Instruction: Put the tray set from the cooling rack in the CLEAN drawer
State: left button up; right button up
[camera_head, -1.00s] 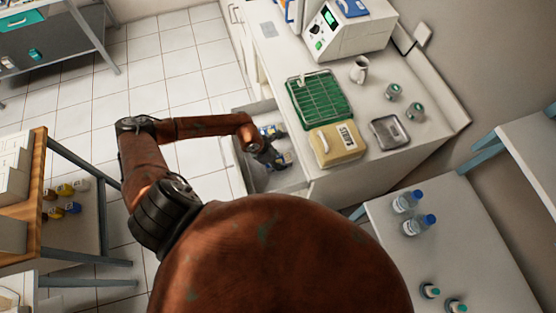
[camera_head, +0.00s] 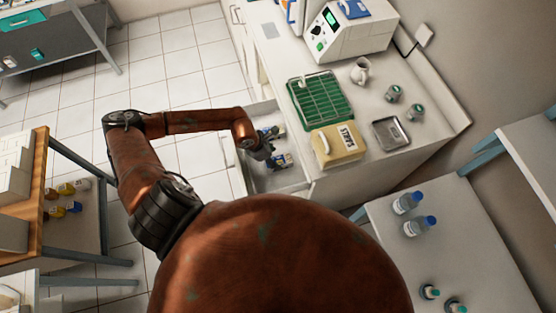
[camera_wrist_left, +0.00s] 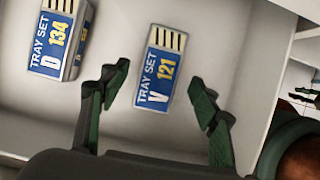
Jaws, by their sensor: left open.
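My left gripper (camera_head: 266,156) is over the open drawer (camera_head: 280,182), and it also shows in the left wrist view (camera_wrist_left: 160,105) with its fingers open and empty. A blue and white tray set marked V 121 (camera_wrist_left: 160,68) lies on the drawer floor, ahead of and between the fingertips, apart from them. A second tray set marked D 134 (camera_wrist_left: 60,42) lies to its left. In the head view, blue tray sets (camera_head: 282,160) show around the gripper. The wire cooling rack (camera_head: 322,98) stands on the green mat on the counter and looks empty. My right gripper is out of view.
On the counter are a beige box marked STRIPS (camera_head: 335,146), a metal tray (camera_head: 390,133), a white mug (camera_head: 360,71) and two small jars (camera_head: 393,92). A side table with bottles (camera_head: 408,202) stands at right. The drawer walls surround the gripper.

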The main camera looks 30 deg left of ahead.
pick_arm(q)
jog(key=v, duration=0.7)
jog(key=shift+r, duration=0.15)
jog(key=shift+s, duration=0.1)
